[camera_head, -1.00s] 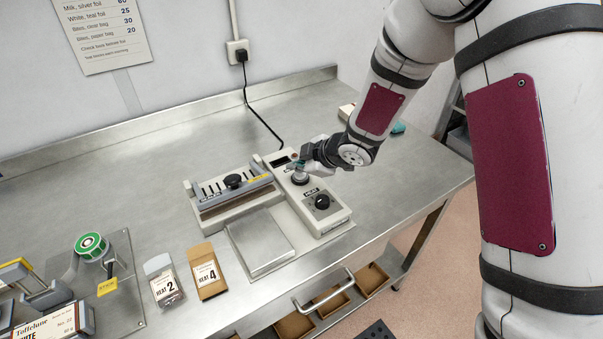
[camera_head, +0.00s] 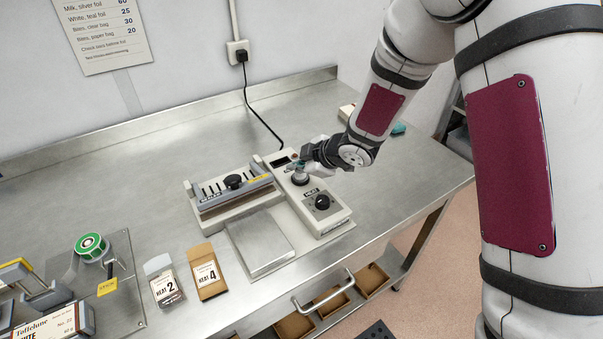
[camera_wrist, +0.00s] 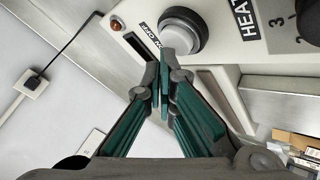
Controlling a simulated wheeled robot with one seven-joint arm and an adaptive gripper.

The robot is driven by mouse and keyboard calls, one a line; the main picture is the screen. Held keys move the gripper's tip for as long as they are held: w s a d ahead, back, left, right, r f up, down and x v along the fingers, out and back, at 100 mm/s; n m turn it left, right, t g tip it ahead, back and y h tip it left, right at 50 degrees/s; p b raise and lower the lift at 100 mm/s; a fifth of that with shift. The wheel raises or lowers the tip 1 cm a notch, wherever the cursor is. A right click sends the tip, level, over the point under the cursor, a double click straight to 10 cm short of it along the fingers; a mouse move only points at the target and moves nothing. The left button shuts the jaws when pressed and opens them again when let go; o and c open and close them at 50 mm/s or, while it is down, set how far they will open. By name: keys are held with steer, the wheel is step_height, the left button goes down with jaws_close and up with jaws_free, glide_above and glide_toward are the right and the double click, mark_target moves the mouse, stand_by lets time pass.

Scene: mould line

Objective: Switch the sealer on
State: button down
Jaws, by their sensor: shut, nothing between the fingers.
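The sealer (camera_head: 334,217) stands on the steel bench, with its bar section and black knob (camera_head: 233,181) at the left. In the wrist view, a black rocker switch (camera_wrist: 135,43) with an ON/OFF label sits beside the round grey button (camera_wrist: 182,35) and an amber lamp (camera_wrist: 116,25). My gripper (camera_wrist: 160,60) is shut and empty, its tips close to the switch and button. I cannot tell whether they touch. The fingertips hide part of the panel.
A black cord runs to a wall socket (camera_head: 237,50). A flat metal plate (camera_head: 258,243) lies in front of the sealer. The bench behind is clear.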

mark_target(299, 176)
steer(key=shift+f, duration=0.1)
stand_by(0.3)
steer(key=shift+f, duration=0.4)
steer(key=shift+r, duration=0.5)
steer(key=shift+r+p, duration=1.35)
steer(key=shift+r, duration=1.65)
